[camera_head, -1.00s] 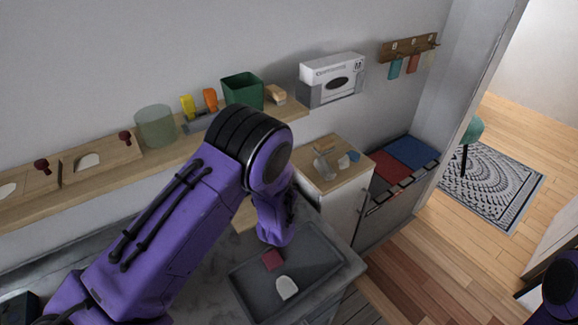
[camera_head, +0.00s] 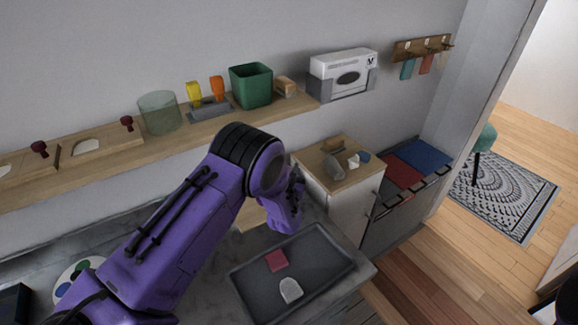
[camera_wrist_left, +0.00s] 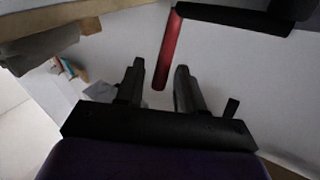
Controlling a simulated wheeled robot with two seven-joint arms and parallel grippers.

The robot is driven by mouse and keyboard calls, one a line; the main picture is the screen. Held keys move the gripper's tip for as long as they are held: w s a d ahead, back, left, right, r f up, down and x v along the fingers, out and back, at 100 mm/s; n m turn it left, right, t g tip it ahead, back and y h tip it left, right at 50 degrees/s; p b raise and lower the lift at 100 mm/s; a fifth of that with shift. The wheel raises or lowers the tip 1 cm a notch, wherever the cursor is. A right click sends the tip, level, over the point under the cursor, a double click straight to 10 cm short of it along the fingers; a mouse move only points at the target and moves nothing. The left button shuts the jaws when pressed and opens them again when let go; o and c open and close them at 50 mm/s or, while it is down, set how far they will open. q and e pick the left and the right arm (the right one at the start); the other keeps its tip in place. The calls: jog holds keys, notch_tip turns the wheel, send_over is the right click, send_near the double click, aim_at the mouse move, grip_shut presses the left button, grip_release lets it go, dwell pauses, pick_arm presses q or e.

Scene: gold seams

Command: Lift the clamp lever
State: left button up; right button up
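A red bar (camera_wrist_left: 168,55), which looks like the clamp lever, hangs down from a black bar (camera_wrist_left: 235,20) in the left wrist view. My left gripper (camera_wrist_left: 157,75) is open, and the lower end of the red bar shows between its fingertips. I cannot tell whether the fingers touch it. In the head view my purple left wrist is above the back of the grey tray (camera_head: 262,297), and its fingers and the red bar are hidden. My right gripper is not in view.
A wooden shelf (camera_head: 205,127) with a green bin (camera_head: 251,86) runs along the wall behind my arm. A small cabinet (camera_head: 335,205) with a wooden top stands right of my wrist. The tray holds a pink square (camera_head: 277,261) and a white piece (camera_head: 290,290).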

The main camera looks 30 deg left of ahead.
pick_arm(q)
jog(key=shift+w+a, duration=0.2)
jog(key=shift+w, duration=0.2)
jog(key=shift+c, duration=0.3)
grip_shut()
